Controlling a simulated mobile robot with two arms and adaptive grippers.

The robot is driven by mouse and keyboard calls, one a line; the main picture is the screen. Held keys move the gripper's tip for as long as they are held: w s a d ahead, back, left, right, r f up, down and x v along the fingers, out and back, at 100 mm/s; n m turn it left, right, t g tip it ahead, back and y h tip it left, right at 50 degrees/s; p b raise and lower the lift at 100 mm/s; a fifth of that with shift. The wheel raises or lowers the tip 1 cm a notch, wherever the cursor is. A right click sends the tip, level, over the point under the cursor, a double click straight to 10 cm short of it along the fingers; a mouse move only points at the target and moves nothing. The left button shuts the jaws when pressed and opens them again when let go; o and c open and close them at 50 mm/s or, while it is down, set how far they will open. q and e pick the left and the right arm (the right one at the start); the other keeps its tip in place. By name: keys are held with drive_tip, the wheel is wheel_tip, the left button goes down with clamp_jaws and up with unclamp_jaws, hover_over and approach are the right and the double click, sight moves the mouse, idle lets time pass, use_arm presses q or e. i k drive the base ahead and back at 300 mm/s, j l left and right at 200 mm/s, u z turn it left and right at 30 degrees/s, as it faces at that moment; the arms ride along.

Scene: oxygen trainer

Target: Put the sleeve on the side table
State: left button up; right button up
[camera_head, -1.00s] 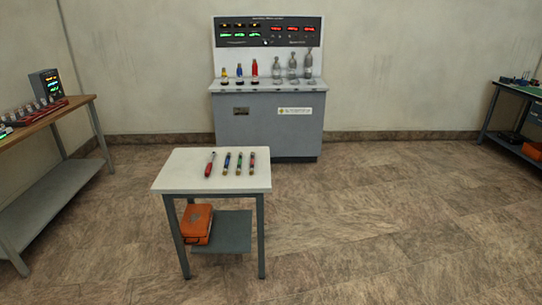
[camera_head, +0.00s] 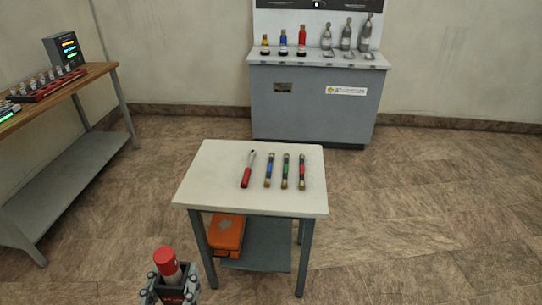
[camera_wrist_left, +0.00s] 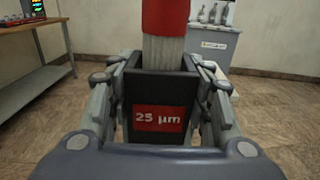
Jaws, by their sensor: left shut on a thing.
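My left gripper (camera_head: 172,290) is at the bottom of the head view, in front of the side table and left of its middle. It is shut on the sleeve (camera_head: 166,262), an upright piece with a red top and a pale band. In the left wrist view the sleeve (camera_wrist_left: 164,55) stands between the fingers, with a dark block marked "25 µm" (camera_wrist_left: 158,118) below it. The side table (camera_head: 205,180) has a pale top with free room at its left and front. My right gripper is not in view.
A red-handled tool (camera_head: 247,172) and several banded cylinders (camera_head: 286,172) lie on the side table. An orange case (camera_head: 228,233) sits on its lower shelf. A grey cabinet (camera_head: 310,105) with bottles stands behind. A wooden bench (camera_head: 75,85) is at the left.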

sight(218, 168)
drive_tip(key=i+j, duration=0.2)
drive_tip(key=i, duration=0.3)
drive_tip(key=i+j, duration=0.2)
drive_tip(key=i, duration=0.3)
drive_tip(key=i+j, duration=0.2)
drive_tip(key=i, duration=0.3)
drive_tip(key=l+z, duration=0.05)
